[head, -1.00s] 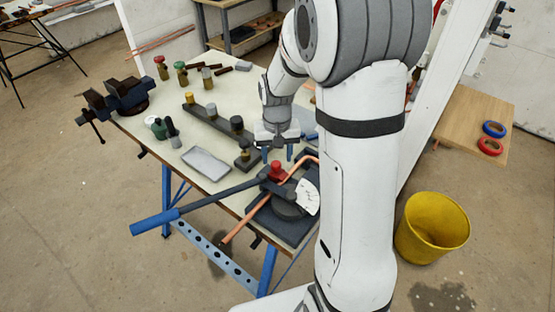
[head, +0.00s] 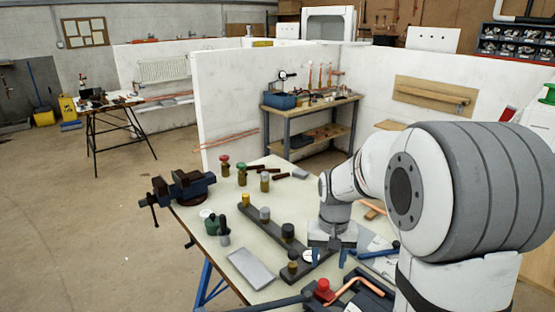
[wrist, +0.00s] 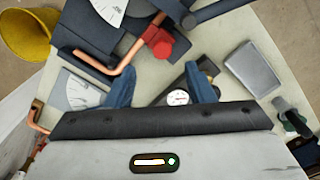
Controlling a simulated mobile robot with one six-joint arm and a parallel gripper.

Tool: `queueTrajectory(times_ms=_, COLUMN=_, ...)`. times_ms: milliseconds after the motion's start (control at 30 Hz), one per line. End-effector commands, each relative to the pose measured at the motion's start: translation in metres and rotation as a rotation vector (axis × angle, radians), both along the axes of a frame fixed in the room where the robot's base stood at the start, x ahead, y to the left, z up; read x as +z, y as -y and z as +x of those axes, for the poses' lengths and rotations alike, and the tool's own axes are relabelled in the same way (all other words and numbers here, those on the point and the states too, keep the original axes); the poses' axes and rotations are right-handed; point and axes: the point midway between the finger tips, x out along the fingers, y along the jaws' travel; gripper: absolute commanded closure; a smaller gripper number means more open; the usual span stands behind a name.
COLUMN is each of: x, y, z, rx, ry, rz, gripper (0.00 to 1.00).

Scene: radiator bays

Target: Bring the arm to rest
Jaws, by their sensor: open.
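My gripper (head: 325,257) is over the workbench (head: 222,258), just behind the pipe bender, with its two blue fingers pointing down. The fingers also show in the wrist view (wrist: 161,82), spread apart with nothing held between them. The bender's red knob (head: 323,288) is just in front of the fingers, and it shows beyond them in the wrist view (wrist: 159,43). A bent copper pipe (wrist: 122,58) lies in the bender, passing close to the left finger in that view. My arm is bent over the right side of the bench. I cannot tell the exact finger height.
A dark rail with capped fittings (head: 266,228) lies left of my gripper. A yellow bucket (wrist: 27,32) is on the floor. Open floor lies left of the bench.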

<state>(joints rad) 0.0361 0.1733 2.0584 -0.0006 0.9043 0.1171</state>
Motion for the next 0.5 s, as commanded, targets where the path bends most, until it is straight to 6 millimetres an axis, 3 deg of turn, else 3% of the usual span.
queueTrajectory(times_ms=233, x=0.048, y=-0.006, z=-0.064, rx=0.052, ry=0.101, rz=-0.006, gripper=0.51)
queueTrajectory(times_ms=500, x=0.073, y=-0.012, z=-0.142, rx=0.115, ry=0.211, rz=-0.015, gripper=0.51)
